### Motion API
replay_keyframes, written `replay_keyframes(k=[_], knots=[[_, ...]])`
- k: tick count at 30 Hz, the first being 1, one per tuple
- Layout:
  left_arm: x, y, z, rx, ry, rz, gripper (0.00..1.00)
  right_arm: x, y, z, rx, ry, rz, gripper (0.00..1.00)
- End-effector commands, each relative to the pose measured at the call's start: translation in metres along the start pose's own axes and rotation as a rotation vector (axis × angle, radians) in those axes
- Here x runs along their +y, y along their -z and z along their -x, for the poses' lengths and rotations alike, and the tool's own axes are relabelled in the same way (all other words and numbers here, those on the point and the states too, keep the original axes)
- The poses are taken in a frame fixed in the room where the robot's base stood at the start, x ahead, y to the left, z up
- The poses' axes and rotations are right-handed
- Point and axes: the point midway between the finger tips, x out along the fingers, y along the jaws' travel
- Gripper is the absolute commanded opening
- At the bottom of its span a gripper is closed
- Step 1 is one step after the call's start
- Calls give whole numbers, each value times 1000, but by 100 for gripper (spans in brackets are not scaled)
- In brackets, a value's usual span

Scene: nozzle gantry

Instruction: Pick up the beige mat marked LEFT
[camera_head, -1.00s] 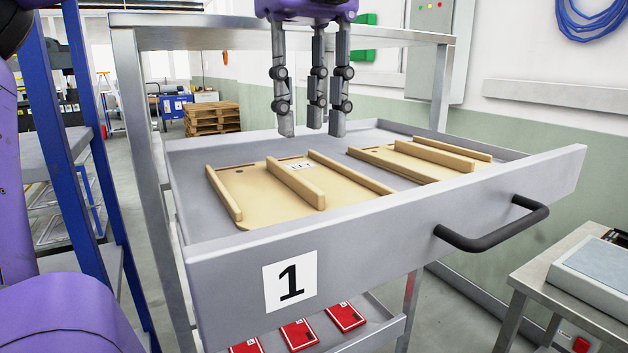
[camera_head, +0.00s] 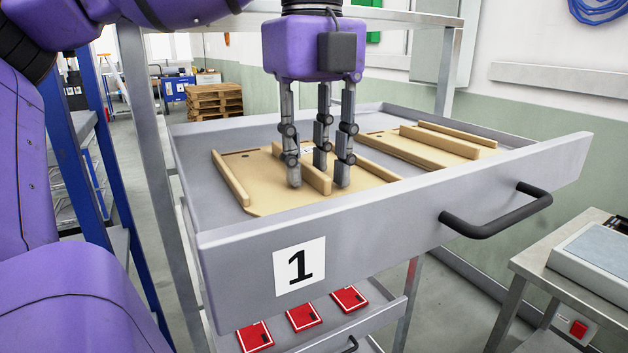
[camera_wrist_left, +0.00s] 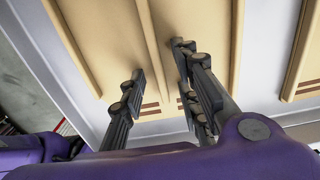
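Two beige mats with raised ribs lie in an open grey drawer. The left one, the beige mat (camera_head: 265,190), has a small white label mostly hidden behind my fingers, too small to read. My left gripper (camera_head: 318,183) points down over this mat, its three fingers spread around the middle rib (camera_head: 314,178), one on the left side and two on the right. In the left wrist view the fingers (camera_wrist_left: 160,65) stand either side of the rib (camera_wrist_left: 156,45), with gaps visible. The fingers are open and hold nothing. My right gripper is not in view.
The other beige mat (camera_head: 395,150) lies to the right in the drawer (camera_head: 240,255), which has a black handle (camera_head: 497,218) and a label 1. Red items (camera_head: 304,317) lie in a lower drawer. A metal table (camera_head: 530,265) stands at right.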

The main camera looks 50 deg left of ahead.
Motion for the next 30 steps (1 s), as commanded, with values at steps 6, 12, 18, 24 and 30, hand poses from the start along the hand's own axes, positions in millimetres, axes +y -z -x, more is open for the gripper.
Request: replay_keyframes(k=[6,12,18,24,30], knots=[[0,0,0,0,0,0,9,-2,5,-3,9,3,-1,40],[0,0,0,0,0,0,0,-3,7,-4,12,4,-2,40],[0,0,1,-1,1,0,0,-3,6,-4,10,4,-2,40],[0,0,3,-1,1,0,0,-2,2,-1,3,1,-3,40],[0,0,21,-4,3,3,0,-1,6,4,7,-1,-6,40]])
